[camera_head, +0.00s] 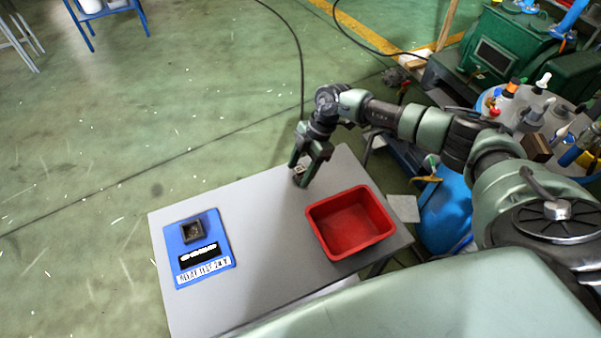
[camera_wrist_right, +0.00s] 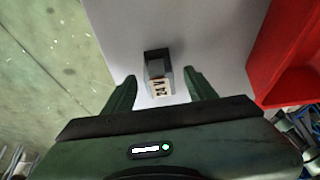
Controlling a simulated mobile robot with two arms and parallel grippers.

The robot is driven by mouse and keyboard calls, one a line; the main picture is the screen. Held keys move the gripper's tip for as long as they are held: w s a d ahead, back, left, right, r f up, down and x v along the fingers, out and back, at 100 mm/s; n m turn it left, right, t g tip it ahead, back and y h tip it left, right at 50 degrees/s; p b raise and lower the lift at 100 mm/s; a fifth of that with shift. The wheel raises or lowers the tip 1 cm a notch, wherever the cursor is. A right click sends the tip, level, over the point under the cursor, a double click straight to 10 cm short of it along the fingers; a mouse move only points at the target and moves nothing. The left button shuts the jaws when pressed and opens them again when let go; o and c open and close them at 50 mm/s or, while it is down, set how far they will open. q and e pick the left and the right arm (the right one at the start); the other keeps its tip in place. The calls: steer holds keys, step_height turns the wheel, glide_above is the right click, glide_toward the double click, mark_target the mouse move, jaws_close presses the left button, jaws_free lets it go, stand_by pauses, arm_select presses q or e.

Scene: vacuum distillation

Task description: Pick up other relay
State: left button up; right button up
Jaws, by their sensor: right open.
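A small grey relay (camera_wrist_right: 155,66) with a "24V" label stands on the grey table, seen in the right wrist view between and just beyond my fingertips. In the head view the relay (camera_head: 299,170) shows only partly, at the table's far edge under my gripper. My right gripper (camera_head: 302,177) is open, its fingers pointing down around the relay's sides; in the wrist view the gripper (camera_wrist_right: 158,83) shows a gap on both sides of it. My left gripper is not in view.
A red bin (camera_head: 350,222) stands right of the relay, also in the wrist view (camera_wrist_right: 290,60). A blue relay test mat (camera_head: 222,262) with a dark square socket (camera_head: 193,232) lies at the table's left. The table (camera_head: 270,240) is clear between them. Machinery stands beyond at right.

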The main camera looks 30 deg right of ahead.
jaws_close()
steer(key=shift+r, duration=0.1)
